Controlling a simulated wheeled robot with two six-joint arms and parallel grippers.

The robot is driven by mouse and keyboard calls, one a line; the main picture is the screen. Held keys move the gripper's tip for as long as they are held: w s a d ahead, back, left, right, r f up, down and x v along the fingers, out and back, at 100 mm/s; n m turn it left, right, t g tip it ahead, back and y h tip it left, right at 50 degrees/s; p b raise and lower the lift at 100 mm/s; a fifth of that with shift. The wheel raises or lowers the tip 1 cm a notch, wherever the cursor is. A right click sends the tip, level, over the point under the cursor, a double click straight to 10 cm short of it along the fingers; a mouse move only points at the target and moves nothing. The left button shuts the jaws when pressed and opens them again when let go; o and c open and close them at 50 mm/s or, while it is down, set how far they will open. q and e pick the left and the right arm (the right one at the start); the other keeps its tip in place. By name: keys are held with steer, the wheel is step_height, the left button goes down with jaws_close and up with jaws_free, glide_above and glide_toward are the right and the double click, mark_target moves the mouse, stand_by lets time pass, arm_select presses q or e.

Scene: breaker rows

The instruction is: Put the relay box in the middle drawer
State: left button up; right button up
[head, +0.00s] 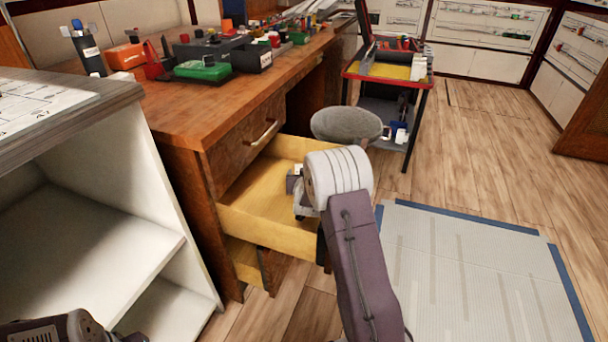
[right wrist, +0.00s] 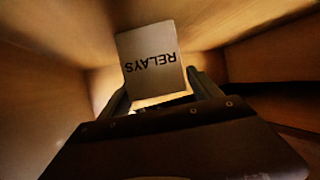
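The relay box (right wrist: 152,58) is a pale block marked RELAYS in the right wrist view, where its label reads upside down. In the head view a small part of it (head: 293,180) shows beside my right wrist. It is inside the open middle drawer (head: 240,228), which has pale wooden walls. My right gripper (right wrist: 158,88) reaches down into this drawer, with its fingers against both sides of the box. Whether the box touches the drawer floor is hard to tell. My left gripper (head: 128,338) is only partly visible at the bottom left edge, its fingers unclear.
The top drawer (head: 248,142) is shut above. A lower drawer (head: 243,262) stands partly open below. The desk top (head: 230,95) holds tools and boxes. A grey round stool seat (head: 346,124) is behind my right arm. White shelving (head: 120,225) stands at left; a mat (head: 470,270) lies right.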

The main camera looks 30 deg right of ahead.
steer(key=shift+r, duration=0.4)
steer(key=shift+s+r+p, duration=0.1)
steer(key=shift+r+p, duration=0.55)
steer(key=shift+p, duration=0.15)
steer(key=p+v, duration=0.3)
steer(key=v, duration=0.4)
steer(key=shift+f, duration=0.35)
steer(key=shift+s+a, duration=0.1)
steer(key=shift+r, duration=0.1)
